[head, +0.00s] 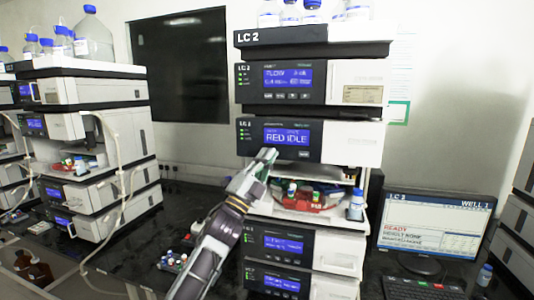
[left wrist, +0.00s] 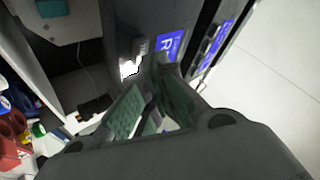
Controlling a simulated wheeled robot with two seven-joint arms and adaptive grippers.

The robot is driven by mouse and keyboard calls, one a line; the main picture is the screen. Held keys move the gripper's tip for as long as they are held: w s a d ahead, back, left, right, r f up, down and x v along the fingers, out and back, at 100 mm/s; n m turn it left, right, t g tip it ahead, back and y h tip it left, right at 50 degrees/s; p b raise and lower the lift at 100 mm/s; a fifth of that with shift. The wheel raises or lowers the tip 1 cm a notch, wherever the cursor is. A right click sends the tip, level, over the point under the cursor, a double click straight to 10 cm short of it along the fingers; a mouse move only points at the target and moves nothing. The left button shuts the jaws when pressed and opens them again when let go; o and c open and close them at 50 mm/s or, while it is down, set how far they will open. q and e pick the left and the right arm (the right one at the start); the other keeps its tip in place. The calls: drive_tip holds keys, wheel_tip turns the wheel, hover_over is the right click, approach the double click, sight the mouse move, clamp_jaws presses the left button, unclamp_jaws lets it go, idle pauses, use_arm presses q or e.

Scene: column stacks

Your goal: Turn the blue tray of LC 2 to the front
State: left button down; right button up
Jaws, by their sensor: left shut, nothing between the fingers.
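The LC 2 stack (head: 310,140) stands in the middle of the head view. Its module display (head: 287,137) reads "RED IDLE". Below it is an open bay with a red tray (head: 296,204) holding small vials at the front. I cannot make out a blue tray clearly behind it. My left gripper (head: 267,154) is shut and empty, with its tips at the lower left of the display module. In the left wrist view the fingers (left wrist: 160,75) point at the module's front beside the blue display (left wrist: 170,45). Red and blue parts show at that view's left edge. My right gripper is not in view.
A blue-capped bottle (head: 356,204) stands at the bay's right side. A monitor (head: 435,228) and keyboard (head: 425,289) are on the right of the dark bench. Another stack (head: 85,140) with hanging tubing stands at left. A small vial rack (head: 174,261) lies on the bench.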

use_arm(q)
drive_tip(key=shift+w+d, duration=0.15)
drive_tip(key=shift+w, duration=0.25)
idle(1.0)
drive_tip(key=shift+s, duration=0.2)
idle(0.3)
drive_tip(key=shift+s+a, duration=0.25)
drive_tip(key=shift+s, duration=0.35)
drive_tip(key=shift+s, duration=0.1)
drive_tip(key=shift+s+a+p, duration=0.1)
drive_tip(key=shift+s+a, duration=0.15)
drive_tip(key=shift+s, duration=0.5)
drive_tip(key=shift+s+a+p, duration=0.15)
drive_tip(key=shift+s+a, duration=0.15)
drive_tip(key=shift+s, duration=0.5)
drive_tip(key=shift+s+a+p, duration=0.1)
drive_tip(key=shift+s+a, duration=0.15)
drive_tip(key=shift+s, duration=0.5)
idle(3.1)
